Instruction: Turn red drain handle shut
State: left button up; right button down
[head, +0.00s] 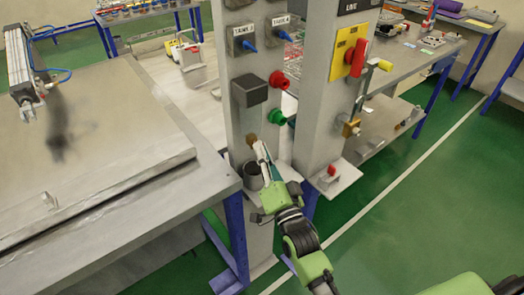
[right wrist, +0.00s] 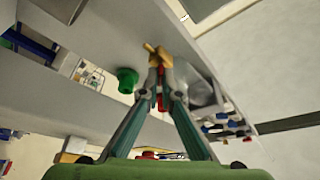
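A small brass valve (head: 252,141) sits low on the left grey column, above a grey cup (head: 253,174). The right wrist view shows its brass body (right wrist: 157,52) just beyond my fingertips. The red drain handle (right wrist: 161,76) shows as a narrow red strip between the fingertips; in the head view my gripper hides it. My right gripper (head: 263,152) is at the valve, its fingers close together on both sides of the red strip, as it also shows in the right wrist view (right wrist: 160,80).
A green button (head: 276,118) and a red button (head: 279,80) stick out above the valve. A yellow switch plate (head: 345,50) with a red lever is on the right column. A grey worktable (head: 110,200) stands close left. Green floor lies open to the right.

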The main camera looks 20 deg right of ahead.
jog(key=shift+n, duration=0.3)
jog(key=shift+w+d+r+n+g+y+b, duration=0.15)
jog(key=shift+n+g+y+b, duration=0.45)
jog(key=shift+n+y, duration=2.4)
jog(key=shift+s+d+f+n+g+y+b, duration=0.1)
jog(key=shift+n+g+y+b, duration=0.5)
jog(key=shift+n, duration=4.65)
jog(key=shift+w+d+r+n+g+y+b, duration=0.15)
jog(key=shift+n+g+y+b, duration=0.45)
jog(key=shift+n+y, duration=2.45)
jog(key=n+h, duration=0.2)
jog(key=shift+f+n+g, duration=0.1)
jog(key=shift+n+g, duration=0.2)
jog(key=c, duration=2.3)
grip_release()
jog(key=shift+a, duration=0.1)
jog(key=shift+s+f, duration=0.1)
jog(key=shift+s, duration=0.05)
